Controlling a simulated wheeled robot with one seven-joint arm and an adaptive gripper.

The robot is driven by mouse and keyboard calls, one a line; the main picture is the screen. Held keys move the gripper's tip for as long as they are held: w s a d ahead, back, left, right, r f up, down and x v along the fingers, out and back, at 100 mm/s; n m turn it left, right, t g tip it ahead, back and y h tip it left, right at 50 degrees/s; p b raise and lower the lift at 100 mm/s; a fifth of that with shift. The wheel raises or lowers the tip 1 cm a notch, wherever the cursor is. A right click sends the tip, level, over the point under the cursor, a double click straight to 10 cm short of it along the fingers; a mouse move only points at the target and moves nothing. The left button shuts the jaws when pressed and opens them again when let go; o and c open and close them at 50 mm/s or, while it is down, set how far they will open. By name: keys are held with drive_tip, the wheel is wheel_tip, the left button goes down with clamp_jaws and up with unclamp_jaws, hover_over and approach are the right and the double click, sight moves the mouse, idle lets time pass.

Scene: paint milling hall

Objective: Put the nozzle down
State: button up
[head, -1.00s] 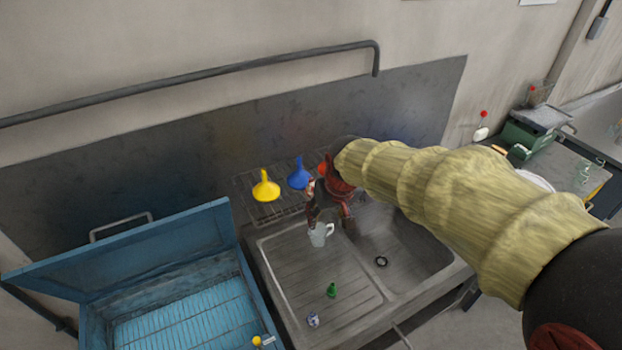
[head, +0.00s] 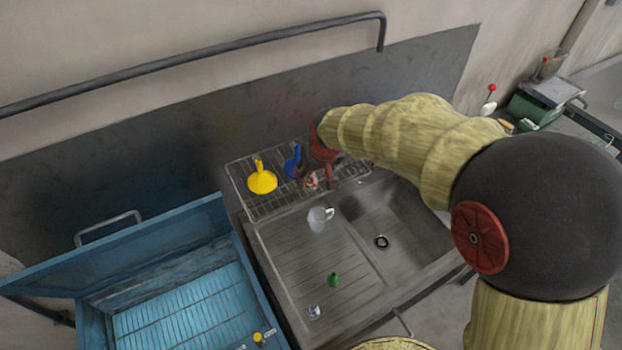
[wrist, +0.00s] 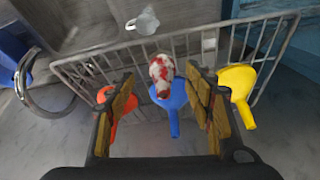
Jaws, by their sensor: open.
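A white object with red blotches, which looks like the nozzle (head: 312,180), is at the wire rack (head: 248,200) behind the sink. In the wrist view the nozzle (wrist: 162,72) shows between my fingers, in front of the blue funnel (wrist: 172,105). My gripper (wrist: 162,84) is open, with a finger on each side of the nozzle and gaps visible. In the head view my gripper is small and partly hidden by my arm. I cannot tell exactly how the nozzle rests on the rack.
A yellow funnel (head: 262,182) and an orange one (wrist: 106,95) flank the blue funnel on the rack. A white mug (head: 319,218), a green funnel-like piece (head: 333,280) and a small pale item (head: 314,311) stand on the drainboard. A blue open chest (head: 150,255) is left.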

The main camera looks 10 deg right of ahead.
sight(313, 177)
drive_tip(key=x, duration=0.3)
drive_tip(key=shift+a+f+p, duration=0.15)
drive_tip(key=shift+f+p, duration=0.1)
drive_tip(key=shift+p, duration=0.05)
drive_tip(key=shift+c, duration=1)
drive_tip(key=c, duration=1.1)
drive_tip(key=shift+r, duration=0.1)
drive_tip(key=shift+c, duration=0.3)
